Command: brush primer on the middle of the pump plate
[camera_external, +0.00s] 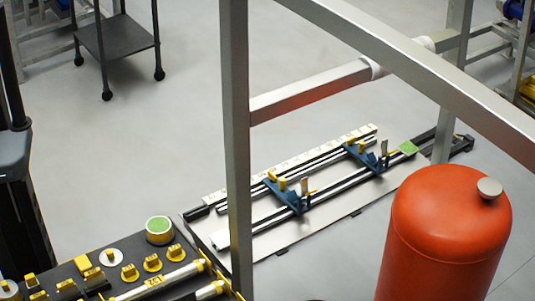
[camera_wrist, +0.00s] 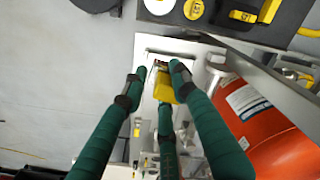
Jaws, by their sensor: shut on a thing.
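My gripper (camera_wrist: 161,72), with green wrapped fingers, shows in the wrist view. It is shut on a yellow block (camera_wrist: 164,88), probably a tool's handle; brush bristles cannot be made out. Below the fingertips is a pale metal surface (camera_wrist: 205,50); I cannot tell if it is the pump plate. In the external view my gripper does not show. There, a round tin with a green top (camera_external: 159,227) stands at the edge of the black board, possibly the primer.
An orange tank (camera_external: 445,235) stands at the right, close to the fingers in the wrist view (camera_wrist: 262,130). A grey frame post (camera_external: 236,130) and beams cross the external view. A black board (camera_external: 75,262) holds yellow-marked parts. Blue brackets (camera_external: 285,195) sit on a low platform with rails.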

